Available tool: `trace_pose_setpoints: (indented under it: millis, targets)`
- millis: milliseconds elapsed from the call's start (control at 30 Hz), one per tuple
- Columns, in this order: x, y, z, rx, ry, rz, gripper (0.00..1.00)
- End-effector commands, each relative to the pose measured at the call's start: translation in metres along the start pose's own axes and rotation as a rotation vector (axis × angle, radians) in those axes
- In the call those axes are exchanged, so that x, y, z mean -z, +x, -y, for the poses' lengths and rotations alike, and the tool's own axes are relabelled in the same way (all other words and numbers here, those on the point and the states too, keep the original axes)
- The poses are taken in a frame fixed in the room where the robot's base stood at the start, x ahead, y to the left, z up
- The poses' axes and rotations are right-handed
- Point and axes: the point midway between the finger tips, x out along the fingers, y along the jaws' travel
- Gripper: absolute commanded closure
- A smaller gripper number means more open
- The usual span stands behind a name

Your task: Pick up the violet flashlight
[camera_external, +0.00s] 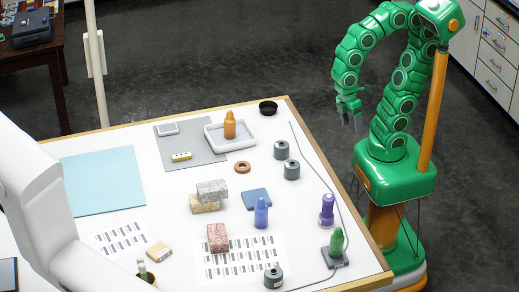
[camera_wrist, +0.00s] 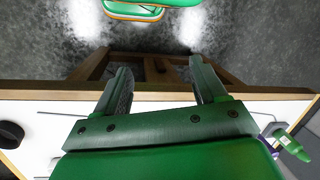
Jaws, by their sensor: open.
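The violet flashlight (camera_external: 327,210) stands upright on the white table near its right edge, in the external view. A dark violet sliver at the right edge of the wrist view (camera_wrist: 268,146), partly hidden by my gripper, may be the same flashlight; I cannot be sure. My gripper (camera_external: 352,122) hangs beyond the table's right edge, up and to the right of the flashlight and well apart from it. In the wrist view my gripper (camera_wrist: 163,80) has its two fingers spread wide with nothing between them.
Metal cylinders (camera_external: 292,170) stand farther back. A thin cable (camera_external: 323,167) runs along the right side. The table's wooden edge (camera_external: 345,193) lies between my base and the objects.

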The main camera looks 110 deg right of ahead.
Motion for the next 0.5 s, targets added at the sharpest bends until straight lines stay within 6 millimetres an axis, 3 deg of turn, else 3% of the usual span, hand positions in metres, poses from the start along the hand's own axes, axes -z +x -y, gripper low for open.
trace_pose_setpoints:
  millis: [100,500]
  targets:
    - [0.029,0.003,0.024,0.089,-0.186,-0.023,0.29]
    - [0.113,0.009,0.103,0.372,-0.730,-0.185,0.29]
